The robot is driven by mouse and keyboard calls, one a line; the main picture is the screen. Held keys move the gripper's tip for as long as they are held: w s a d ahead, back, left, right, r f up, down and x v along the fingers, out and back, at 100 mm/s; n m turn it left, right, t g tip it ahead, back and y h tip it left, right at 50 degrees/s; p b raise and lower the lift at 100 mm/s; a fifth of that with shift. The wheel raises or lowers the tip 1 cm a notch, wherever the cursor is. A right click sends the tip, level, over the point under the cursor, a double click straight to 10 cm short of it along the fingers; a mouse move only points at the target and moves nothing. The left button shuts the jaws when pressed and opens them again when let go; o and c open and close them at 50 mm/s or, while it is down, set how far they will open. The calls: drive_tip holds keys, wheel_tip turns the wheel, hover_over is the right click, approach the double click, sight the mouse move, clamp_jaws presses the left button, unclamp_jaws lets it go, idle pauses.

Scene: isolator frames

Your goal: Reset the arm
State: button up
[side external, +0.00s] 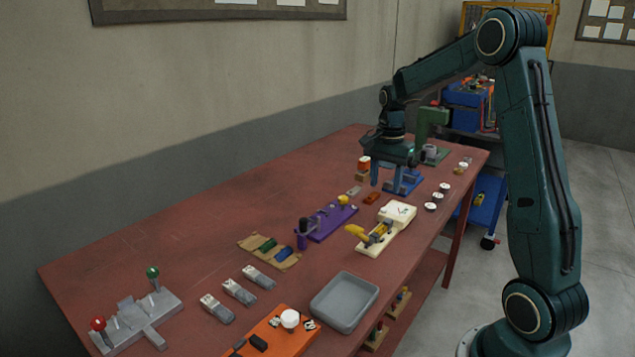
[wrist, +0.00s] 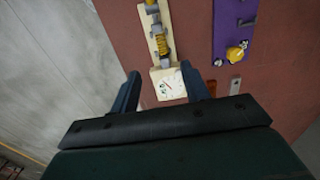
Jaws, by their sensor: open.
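My gripper (side external: 388,178) is above the far part of the red table (side external: 200,231), with its fingers pointing down near a blue fixture (side external: 405,186). In the wrist view my gripper (wrist: 165,88) shows two dark fingers spread apart with nothing held between them. Whether the fingers touch the blue fixture cannot be told.
A purple board (side external: 325,222), a grey tray (side external: 345,301), an orange board (side external: 265,337) and a grey base with red and green knobs (side external: 135,322) spread over the table. Several small white-topped round parts (side external: 438,197) lie near the right edge. The back-left tabletop is clear.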

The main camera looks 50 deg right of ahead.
drive_tip(key=s+a+r+n+t, duration=0.1)
drive_tip(key=s+a+r+n, duration=0.3)
drive_tip(key=a, duration=0.3)
drive_tip(key=s+a+r+n+t, duration=0.1)
drive_tip(key=s+a+r+n, duration=0.1)
drive_tip(key=a+r+n, duration=0.35)
drive_tip(key=s+a+n+t, duration=0.3)
drive_tip(key=s+a+n, duration=0.5)
drive_tip(key=s+a, duration=0.4)
drive_tip(key=shift+s+a+t, duration=0.3)
drive_tip(key=shift+s, duration=0.25)
